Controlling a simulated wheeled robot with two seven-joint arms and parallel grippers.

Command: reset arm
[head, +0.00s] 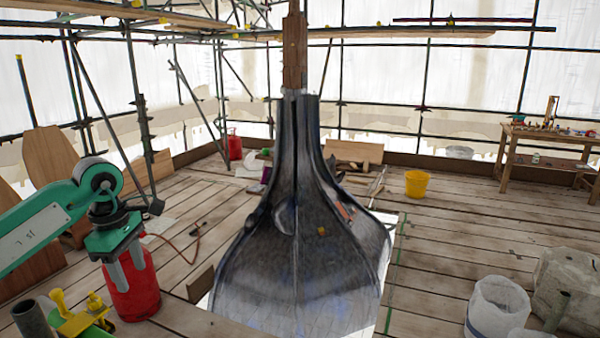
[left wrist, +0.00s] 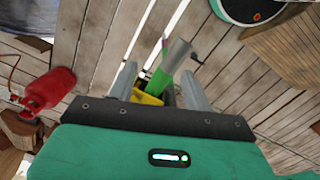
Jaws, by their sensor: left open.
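My left arm comes in from the left in the head view. Its green and grey gripper (head: 128,274) hangs with the fingers pointing down, in front of a red gas cylinder (head: 134,290). The two grey fingers stand apart and the gripper is open. In the left wrist view, the open fingers of the gripper (left wrist: 158,84) frame a green part with a grey tube end (left wrist: 173,62) and a yellow piece (left wrist: 148,98). These appear beyond the fingers; I cannot tell their distance. I see nothing held. My right gripper is not in view.
A large dark spire (head: 295,240) stands in the middle of the plank floor (head: 440,265). Yellow clamps (head: 75,313) and a grey pipe end (head: 32,320) are at lower left. A yellow bucket (head: 416,184), a white bucket (head: 497,305) and a wooden bench (head: 545,140) are to the right.

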